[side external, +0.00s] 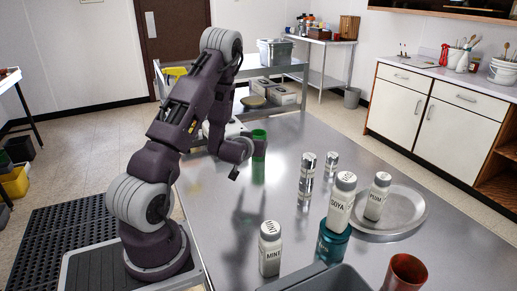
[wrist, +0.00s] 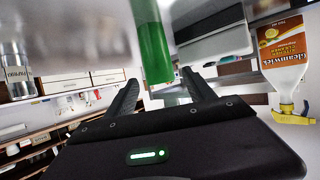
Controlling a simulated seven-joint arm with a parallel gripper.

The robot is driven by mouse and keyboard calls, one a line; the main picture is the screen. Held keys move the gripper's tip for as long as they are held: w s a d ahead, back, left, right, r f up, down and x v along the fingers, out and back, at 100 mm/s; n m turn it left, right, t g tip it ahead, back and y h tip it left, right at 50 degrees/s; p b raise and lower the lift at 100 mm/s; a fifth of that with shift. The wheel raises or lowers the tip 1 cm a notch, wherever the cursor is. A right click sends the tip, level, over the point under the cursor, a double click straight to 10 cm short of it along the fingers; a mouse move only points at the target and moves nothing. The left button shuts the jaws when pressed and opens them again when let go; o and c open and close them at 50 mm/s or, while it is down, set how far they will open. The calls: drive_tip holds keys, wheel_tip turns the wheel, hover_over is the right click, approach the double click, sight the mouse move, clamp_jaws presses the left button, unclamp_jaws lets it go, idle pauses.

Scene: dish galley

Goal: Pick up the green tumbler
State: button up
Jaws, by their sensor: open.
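The green tumbler (side external: 259,140) stands upright on the steel table, just right of my gripper (side external: 238,168) in the side view, which partly hides the fingers. In the wrist view the green tumbler (wrist: 152,48) shows in front of and between the two dark fingers of my gripper (wrist: 160,78). The fingers are spread apart with nothing clamped. I cannot tell whether the tumbler's near end is between the fingertips or just beyond them.
Nearer on the table are two shakers (side external: 308,168), a mint jar (side external: 270,250), a soya jar (side external: 342,195) on a teal container (side external: 332,243), a plum jar (side external: 378,198) on a round tray (side external: 405,215), and a red cup (side external: 404,273). A cleaner bottle (wrist: 284,50) shows in the wrist view.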

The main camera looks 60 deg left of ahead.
drive_tip(key=x, duration=1.1)
drive_tip(key=shift+w+a+r, duration=0.15)
drive_tip(key=shift+w+a, duration=0.1)
drive_tip(key=shift+w, duration=0.2)
drive_tip(key=shift+c, duration=0.4)
drive_tip(key=c, duration=1.1)
